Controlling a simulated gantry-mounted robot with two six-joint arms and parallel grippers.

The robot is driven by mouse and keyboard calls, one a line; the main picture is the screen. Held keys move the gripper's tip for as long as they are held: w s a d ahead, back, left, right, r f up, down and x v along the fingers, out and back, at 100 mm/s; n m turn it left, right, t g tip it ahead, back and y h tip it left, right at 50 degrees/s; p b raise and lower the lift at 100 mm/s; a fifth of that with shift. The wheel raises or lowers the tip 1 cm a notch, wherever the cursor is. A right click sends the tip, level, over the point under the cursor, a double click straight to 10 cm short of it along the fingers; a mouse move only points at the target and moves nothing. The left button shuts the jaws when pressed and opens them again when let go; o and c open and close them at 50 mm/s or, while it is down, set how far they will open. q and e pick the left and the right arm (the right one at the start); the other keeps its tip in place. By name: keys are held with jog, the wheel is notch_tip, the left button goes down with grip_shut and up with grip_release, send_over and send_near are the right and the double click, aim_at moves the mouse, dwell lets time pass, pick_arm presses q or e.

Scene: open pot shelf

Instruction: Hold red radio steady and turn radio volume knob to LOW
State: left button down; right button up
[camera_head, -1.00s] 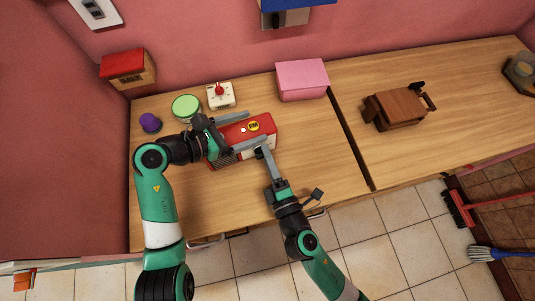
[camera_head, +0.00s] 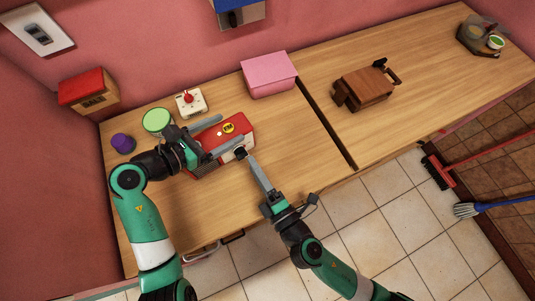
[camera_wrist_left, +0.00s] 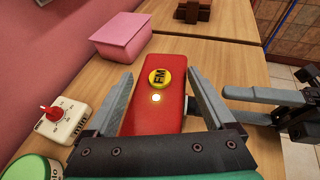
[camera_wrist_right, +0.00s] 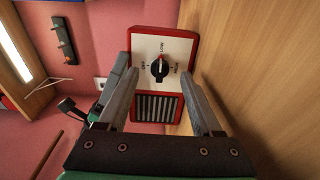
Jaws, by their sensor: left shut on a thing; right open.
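The red radio (camera_head: 236,131) stands on the left of the wooden counter, with a yellow FM button (camera_wrist_left: 159,78) on top. My left gripper (camera_head: 220,132) is shut on the radio, with one finger along each side in the left wrist view. The black volume knob (camera_wrist_right: 158,68) is on the radio's white front panel, between the OFF, LOW and HIGH labels.
A brown wooden object (camera_head: 363,88) lies farther right.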

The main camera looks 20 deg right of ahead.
pick_arm(q)
jog(key=shift+s+f, duration=0.1)
jog(key=shift+f, duration=0.25)
pick_arm(e)
jog(key=s, duration=0.5)
jog(key=s+d, duration=0.1)
jog(key=s, duration=0.1)
jog(key=shift+s, duration=0.25)
pick_arm(q)
grip_release()
jog(key=shift+r, duration=0.1)
jog(key=shift+a, duration=0.15)
jog(key=shift+s+a+r, duration=0.15)
jog(key=shift+a+r, duration=0.1)
jog(key=shift+a, duration=0.1)
jog(key=v, duration=1.1)
jog(key=shift+r, duration=0.1)
pick_arm(e)
jog(key=shift+a, duration=0.1)
